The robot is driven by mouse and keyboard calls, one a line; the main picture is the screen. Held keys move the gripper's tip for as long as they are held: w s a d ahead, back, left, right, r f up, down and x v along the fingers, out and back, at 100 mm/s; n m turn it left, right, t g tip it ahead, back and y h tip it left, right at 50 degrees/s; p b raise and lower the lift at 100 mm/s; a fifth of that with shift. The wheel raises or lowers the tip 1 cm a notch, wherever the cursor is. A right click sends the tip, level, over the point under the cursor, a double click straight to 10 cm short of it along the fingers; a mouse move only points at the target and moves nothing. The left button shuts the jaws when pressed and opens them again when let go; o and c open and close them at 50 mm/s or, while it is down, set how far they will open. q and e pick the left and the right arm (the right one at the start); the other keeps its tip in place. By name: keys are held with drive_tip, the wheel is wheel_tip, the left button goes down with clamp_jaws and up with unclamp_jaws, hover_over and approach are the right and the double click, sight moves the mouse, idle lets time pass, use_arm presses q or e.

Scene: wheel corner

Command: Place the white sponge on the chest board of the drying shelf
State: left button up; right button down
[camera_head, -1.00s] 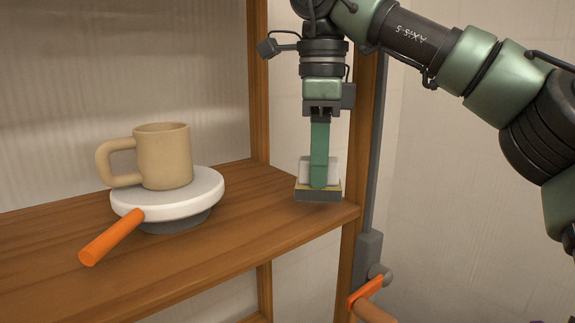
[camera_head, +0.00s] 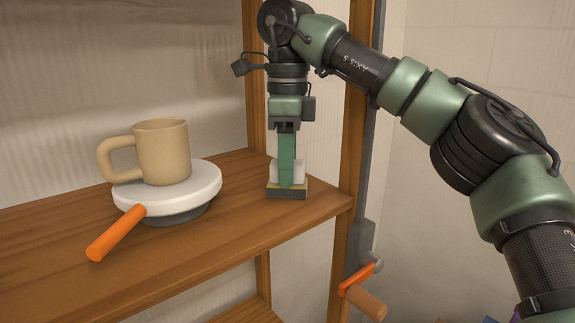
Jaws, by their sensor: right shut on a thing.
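My right gripper (camera_head: 287,184) points straight down at the right part of the wooden shelf board (camera_head: 235,215). It is shut on a small block with a white upper part, which I take as the white sponge (camera_head: 297,172). Below the white part are a thin yellowish layer and a dark grey bottom. The green finger hides the block's middle. The block is over the board or on it; I cannot tell whether its underside touches. My left gripper is not in view.
A tan mug (camera_head: 165,150) stands on a round white-topped thing (camera_head: 205,190) with an orange handle (camera_head: 115,233), left on the board. Bare board lies between it and the block. A wooden post (camera_head: 350,130) and an orange crank (camera_head: 360,283) are at the right.

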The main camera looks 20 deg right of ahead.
drive_tip(key=shift+a+f, duration=0.1)
drive_tip(key=shift+f, duration=0.05)
drive_tip(key=c, duration=1.3)
unclamp_jaws()
drive_tip(key=shift+o, duration=1)
drive_tip(key=shift+r, duration=3.95)
